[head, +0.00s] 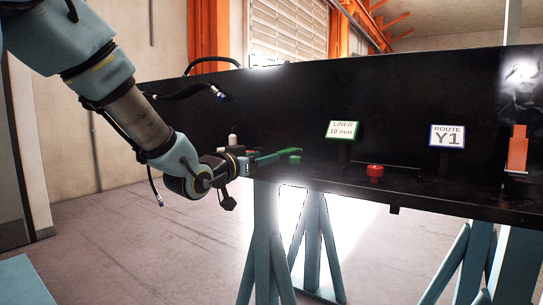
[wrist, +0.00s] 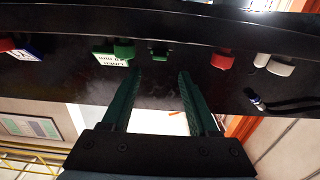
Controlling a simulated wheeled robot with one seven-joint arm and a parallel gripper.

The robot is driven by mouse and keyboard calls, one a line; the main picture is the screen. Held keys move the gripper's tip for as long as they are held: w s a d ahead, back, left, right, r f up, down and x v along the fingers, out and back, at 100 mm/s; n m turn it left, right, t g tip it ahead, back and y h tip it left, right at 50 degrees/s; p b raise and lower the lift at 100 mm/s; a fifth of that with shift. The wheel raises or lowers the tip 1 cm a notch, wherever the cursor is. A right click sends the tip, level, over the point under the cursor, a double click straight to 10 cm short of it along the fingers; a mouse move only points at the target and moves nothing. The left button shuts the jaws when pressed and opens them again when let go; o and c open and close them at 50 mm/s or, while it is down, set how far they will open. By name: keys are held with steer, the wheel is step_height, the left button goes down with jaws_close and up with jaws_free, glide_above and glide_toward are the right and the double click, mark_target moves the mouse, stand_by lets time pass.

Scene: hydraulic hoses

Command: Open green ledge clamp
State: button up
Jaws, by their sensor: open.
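My gripper (head: 278,156) is at the left part of the black ledge in the head view, with green fingers. In the wrist view the fingers (wrist: 160,78) are spread with nothing between them. A small dark fitting with a green part (wrist: 158,51), which looks like the green ledge clamp, lies just beyond the gap between the fingertips. I cannot make out in the head view whether it is behind my gripper. A green knob-like piece (wrist: 124,50) sits left of it in the wrist view, and beside my fingers in the head view (head: 295,160).
The LINER sign (head: 343,130) and ROUTE Y1 sign (head: 447,136) stand on the ledge. A red knob (head: 375,171) is right of my gripper and an orange block (head: 517,150) is farther right. A loose hose end (head: 220,95) is above.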

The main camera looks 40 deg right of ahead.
mark_target(289, 151)
steer(key=x, duration=0.6)
steer(key=shift+d+p, duration=0.25)
steer(key=shift+p, duration=0.15)
jaws_close()
stand_by(1.0)
